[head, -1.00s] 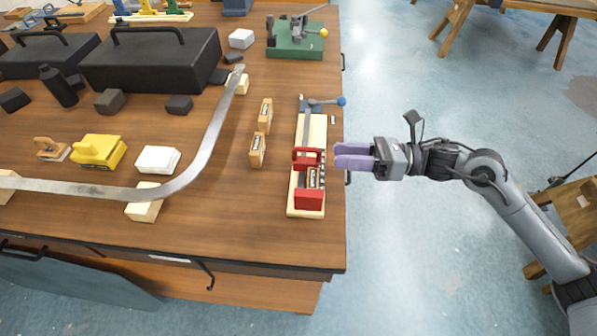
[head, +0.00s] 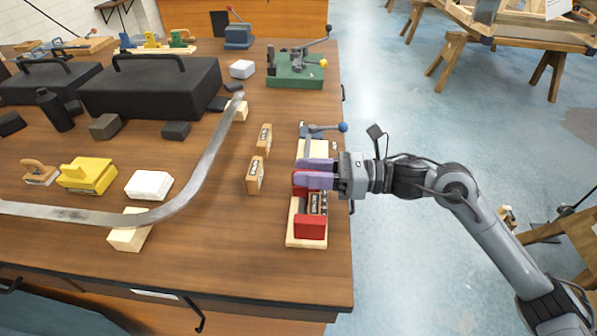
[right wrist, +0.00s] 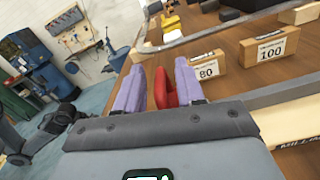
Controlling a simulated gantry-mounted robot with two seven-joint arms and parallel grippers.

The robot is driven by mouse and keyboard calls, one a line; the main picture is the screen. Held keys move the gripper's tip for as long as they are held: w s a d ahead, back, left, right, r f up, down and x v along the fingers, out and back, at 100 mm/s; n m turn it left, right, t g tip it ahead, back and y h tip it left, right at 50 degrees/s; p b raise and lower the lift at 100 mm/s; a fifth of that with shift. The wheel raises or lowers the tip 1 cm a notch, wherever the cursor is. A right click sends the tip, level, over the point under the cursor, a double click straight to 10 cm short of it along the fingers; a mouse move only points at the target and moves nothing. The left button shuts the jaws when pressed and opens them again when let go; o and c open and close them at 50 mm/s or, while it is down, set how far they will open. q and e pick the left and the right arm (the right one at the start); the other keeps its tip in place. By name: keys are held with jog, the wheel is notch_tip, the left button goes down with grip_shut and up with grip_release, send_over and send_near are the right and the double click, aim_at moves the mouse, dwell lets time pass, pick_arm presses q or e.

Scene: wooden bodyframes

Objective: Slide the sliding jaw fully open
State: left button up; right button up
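The clamp fixture lies on a pale wooden board (head: 305,242) at the table's right edge. It has a near red jaw (head: 310,226) and a far red sliding jaw (head: 300,192), partly hidden by my fingers. A lever with a blue knob (head: 342,127) is at the far end. My right gripper (head: 302,172) reaches in from the right with its purple fingers at the far jaw. In the right wrist view the red jaw (right wrist: 165,90) stands between the two spread fingers; contact is unclear. My left gripper is not in view.
Two labelled wooden blocks (head: 255,175) (head: 264,139) stand left of the fixture. A long bent metal strip (head: 195,175) curves across the table. A green fixture (head: 297,74) stands farther back. Open floor lies to the right.

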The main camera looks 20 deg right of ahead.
jog(key=shift+x, duration=1.1)
jog(key=shift+c, duration=0.2)
grip_shut()
